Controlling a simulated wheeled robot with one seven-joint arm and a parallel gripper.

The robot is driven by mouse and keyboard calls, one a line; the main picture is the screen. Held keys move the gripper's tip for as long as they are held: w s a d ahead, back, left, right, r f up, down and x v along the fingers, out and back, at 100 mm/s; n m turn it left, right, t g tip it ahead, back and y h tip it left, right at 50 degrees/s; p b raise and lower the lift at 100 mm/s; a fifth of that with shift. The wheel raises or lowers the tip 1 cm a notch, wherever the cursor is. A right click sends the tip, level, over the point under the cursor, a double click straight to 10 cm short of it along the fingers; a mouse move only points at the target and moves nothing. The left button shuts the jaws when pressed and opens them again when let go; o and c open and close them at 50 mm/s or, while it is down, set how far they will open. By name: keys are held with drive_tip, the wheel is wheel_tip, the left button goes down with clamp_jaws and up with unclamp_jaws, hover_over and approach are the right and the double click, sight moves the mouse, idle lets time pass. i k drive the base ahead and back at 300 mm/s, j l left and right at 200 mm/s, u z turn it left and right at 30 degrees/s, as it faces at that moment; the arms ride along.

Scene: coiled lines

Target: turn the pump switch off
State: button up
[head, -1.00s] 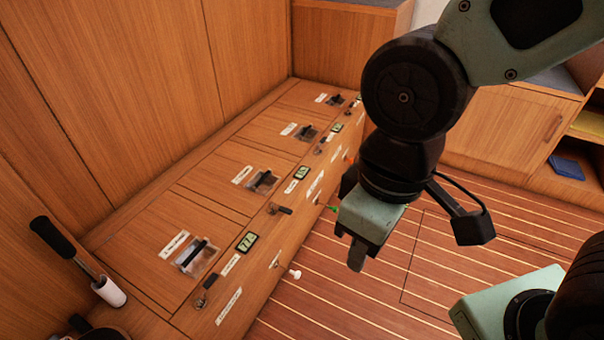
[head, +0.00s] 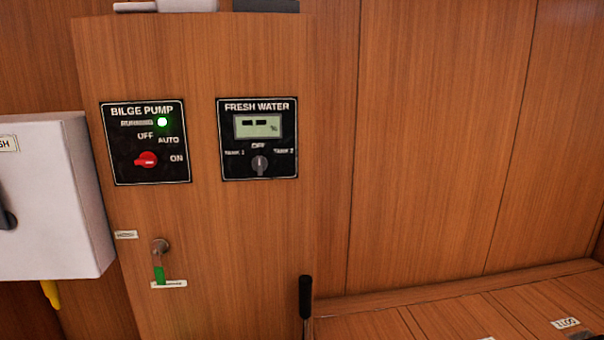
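The bilge pump panel (head: 120,172) is a black plate on the wooden wall at the left in the head view. Its red rotary switch (head: 146,160) sits below the words OFF and AUTO, with ON to its right. The knob lies roughly sideways; its exact pointing end is hard to tell. A green running lamp (head: 162,122) is lit at the panel's upper right. My gripper is outside the current view.
A fresh water panel (head: 285,150) with a grey knob is to the right. A white box (head: 60,220) juts out at the left. A key with a green tag (head: 160,272) hangs below. A black-handled lever (head: 305,297) stands at bottom centre.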

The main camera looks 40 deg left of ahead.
sight(148, 160)
drive_tip(key=u, duration=2.1)
